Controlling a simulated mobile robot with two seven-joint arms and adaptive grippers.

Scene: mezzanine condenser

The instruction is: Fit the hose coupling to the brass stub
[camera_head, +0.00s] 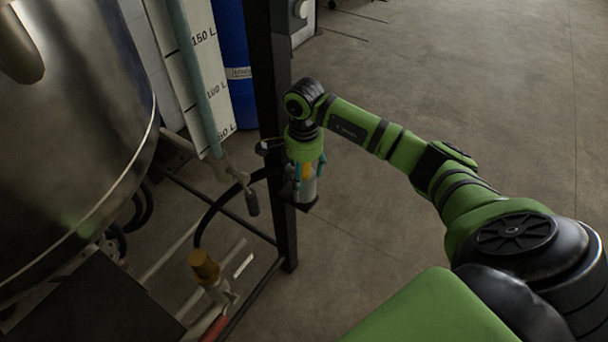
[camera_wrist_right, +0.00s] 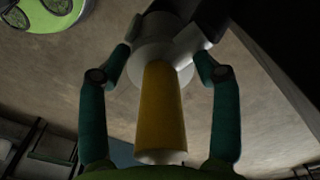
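My right gripper (camera_head: 302,188) points down beside the dark post, at the end of my green arm. In the right wrist view its two teal fingers (camera_wrist_right: 162,58) press in from both sides on the pale grey collar of a fitting with a yellow, tapered body, which I take as the hose coupling (camera_wrist_right: 162,110). The coupling's yellow part also shows between the fingers in the head view (camera_head: 308,171). An orange-brown, brass-like piece, probably the brass stub (camera_head: 204,264), stands on a grey fitting at lower left, apart from the gripper. My left gripper is out of view.
A black hose (camera_head: 212,208) arches between the post (camera_head: 272,80) and the brass-like piece; its ends are partly hidden. A large steel vessel (camera_head: 70,130) fills the left. A scale board (camera_head: 197,70) and blue drum (camera_head: 233,60) stand behind. Floor at right is clear.

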